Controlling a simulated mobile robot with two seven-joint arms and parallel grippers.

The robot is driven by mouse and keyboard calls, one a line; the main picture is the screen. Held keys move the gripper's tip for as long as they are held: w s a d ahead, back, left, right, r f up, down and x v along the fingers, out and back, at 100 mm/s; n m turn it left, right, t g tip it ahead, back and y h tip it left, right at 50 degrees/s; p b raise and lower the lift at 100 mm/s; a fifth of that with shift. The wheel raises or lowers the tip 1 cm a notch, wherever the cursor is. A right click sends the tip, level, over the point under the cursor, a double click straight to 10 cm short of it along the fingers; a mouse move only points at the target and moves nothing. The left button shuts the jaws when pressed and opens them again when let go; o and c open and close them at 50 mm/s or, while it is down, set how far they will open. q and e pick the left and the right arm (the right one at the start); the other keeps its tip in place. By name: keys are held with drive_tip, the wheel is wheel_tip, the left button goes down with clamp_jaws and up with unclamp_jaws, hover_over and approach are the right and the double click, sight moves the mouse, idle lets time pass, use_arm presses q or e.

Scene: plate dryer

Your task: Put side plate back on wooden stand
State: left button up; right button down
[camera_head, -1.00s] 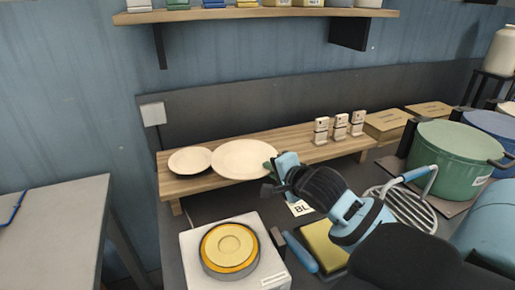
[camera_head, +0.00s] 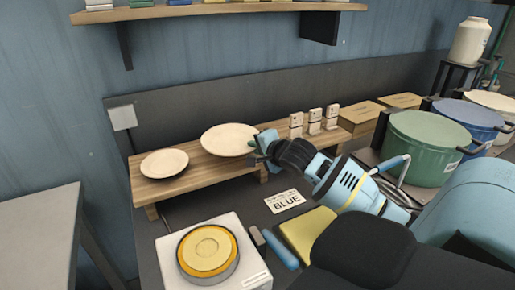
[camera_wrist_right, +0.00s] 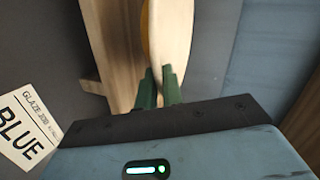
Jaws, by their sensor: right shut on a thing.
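The cream side plate (camera_head: 229,139) is gripped at its right edge by my right gripper (camera_head: 260,148). It is over the back middle of the wooden stand (camera_head: 212,172); I cannot tell whether it touches the wood. In the right wrist view, the plate (camera_wrist_right: 174,38) shows edge-on between the green fingertips (camera_wrist_right: 160,82), with the wooden stand (camera_wrist_right: 112,45) beside it. A smaller cream plate (camera_head: 164,163) lies at the left end of the stand, with a dark rim under it. My left gripper is out of view.
White figures (camera_head: 314,121) stand on the stand's right part. A white device with a yellow round top (camera_head: 207,250) sits in front. A BLUE card (camera_head: 285,202), yellow pad (camera_head: 308,232) and green pot (camera_head: 424,146) are nearby. A shelf (camera_head: 220,12) runs above.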

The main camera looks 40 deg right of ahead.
drive_tip(key=shift+w+d+f, duration=0.1)
drive_tip(key=shift+w+d, duration=0.75)
drive_tip(key=shift+d, duration=0.3)
drive_tip(key=shift+w+d+f, duration=0.1)
drive_tip(key=shift+w+d, duration=0.7)
drive_tip(key=shift+d, duration=0.3)
drive_tip(key=shift+w+d+f, duration=0.1)
drive_tip(key=shift+w+d, duration=0.05)
drive_tip(key=shift+d, duration=0.2)
drive_tip(key=shift+a+f, duration=0.1)
drive_tip(key=shift+f, duration=1.55)
drive_tip(key=shift+f, duration=0.15)
drive_tip(key=c, duration=1.8)
unclamp_jaws()
